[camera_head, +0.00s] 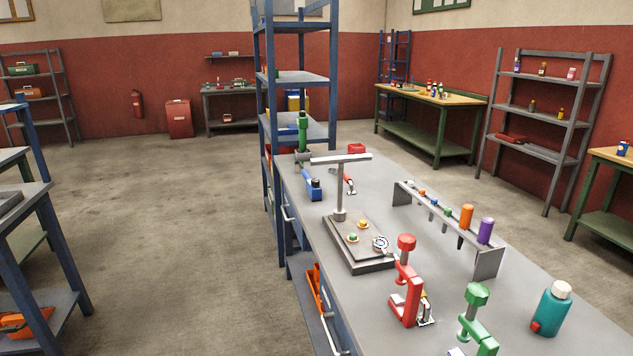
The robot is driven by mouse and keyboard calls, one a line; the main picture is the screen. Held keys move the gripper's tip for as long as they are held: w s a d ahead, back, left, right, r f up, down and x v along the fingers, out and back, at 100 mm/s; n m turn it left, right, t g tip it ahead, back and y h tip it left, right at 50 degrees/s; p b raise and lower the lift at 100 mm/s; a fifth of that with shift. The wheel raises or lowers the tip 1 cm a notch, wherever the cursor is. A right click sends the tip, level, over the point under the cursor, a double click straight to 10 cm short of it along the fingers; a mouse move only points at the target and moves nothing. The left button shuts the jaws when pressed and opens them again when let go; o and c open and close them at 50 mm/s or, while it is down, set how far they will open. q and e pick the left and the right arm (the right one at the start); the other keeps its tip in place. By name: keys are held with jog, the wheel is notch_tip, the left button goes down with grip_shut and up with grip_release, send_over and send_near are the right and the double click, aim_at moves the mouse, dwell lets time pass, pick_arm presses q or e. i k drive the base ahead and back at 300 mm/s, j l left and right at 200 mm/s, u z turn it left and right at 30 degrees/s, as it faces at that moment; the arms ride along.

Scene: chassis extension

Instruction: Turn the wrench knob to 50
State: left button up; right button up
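A grey base plate (349,247) lies on the long grey workbench (528,298). A small round dial-like part (380,243) with a pale face sits at the plate's right side; it may be the wrench knob, but its markings are too small to read. Small green (352,238) and orange (363,224) pieces sit on the plate. A metal T-shaped stand (339,186) rises at its back left. I cannot pick out a wrench for certain. Neither of my grippers is in view.
A red clamp-like tool (407,285), a green one (478,318) and a teal bottle (552,308) stand near the bench's front. A rack (487,263) holds an orange and a purple handle. Blue shelving (270,130) stands beyond. Open floor (165,220) lies left of the bench.

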aim_at(315, 182)
jog(key=z, duration=0.7)
jog(key=i+j+z, duration=0.15)
jog(key=j+z, duration=0.3)
jog(key=i+j+z, duration=0.1)
jog(key=j+z, duration=1.25)
jog(key=k+l, duration=0.05)
jog(key=l, duration=0.05)
